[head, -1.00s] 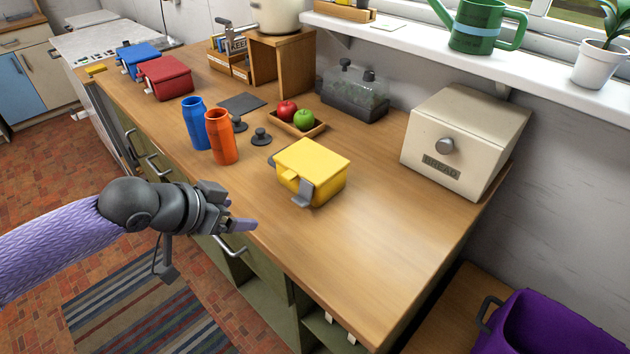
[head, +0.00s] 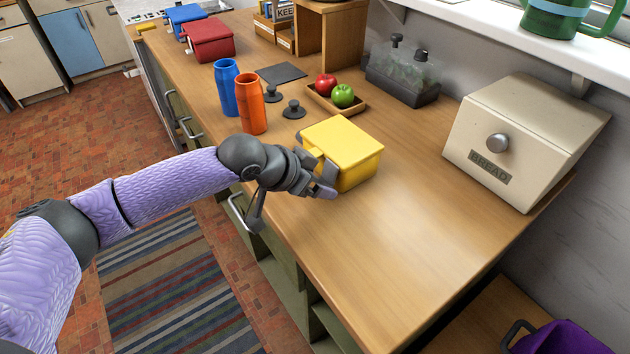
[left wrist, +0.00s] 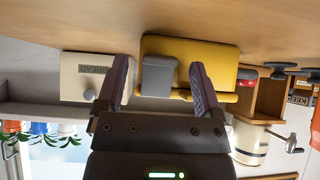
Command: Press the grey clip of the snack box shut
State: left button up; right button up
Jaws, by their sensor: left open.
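The yellow snack box (head: 345,150) stands on the wooden counter, its lid lying on top. In the left wrist view, which is upside down, the box (left wrist: 208,58) is straight ahead with its grey clip (left wrist: 158,77) on the near face. My left gripper (head: 321,180) is at the front of the box, mostly hiding the clip in the head view. In the wrist view its two fingers (left wrist: 161,80) are open, one on each side of the clip, with nothing gripped. I cannot tell whether they touch the box, or how flush the clip lies. My right gripper is not in view.
A blue bottle (head: 227,88) and an orange bottle (head: 252,104) stand left of the box. A fruit tray (head: 352,108) is behind it, and a bread bin (head: 525,140) is to the right. The counter (head: 400,240) in front and right is clear.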

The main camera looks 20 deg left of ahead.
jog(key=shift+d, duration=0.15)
pick_arm(q)
jog(key=c, duration=0.4)
grip_shut()
jog(key=shift+f+t+h, duration=0.3)
jog(key=shift+t+h, duration=0.1)
jog(key=shift+t, duration=0.1)
jog(key=shift+w+d+f+t+h+b, duration=0.15)
jog(key=shift+f+t+h+b, duration=0.3)
jog(key=shift+t, duration=0.35)
jog(key=shift+w+r, duration=0.1)
jog(key=shift+r, duration=0.15)
jog(key=shift+o, duration=2)
grip_release()
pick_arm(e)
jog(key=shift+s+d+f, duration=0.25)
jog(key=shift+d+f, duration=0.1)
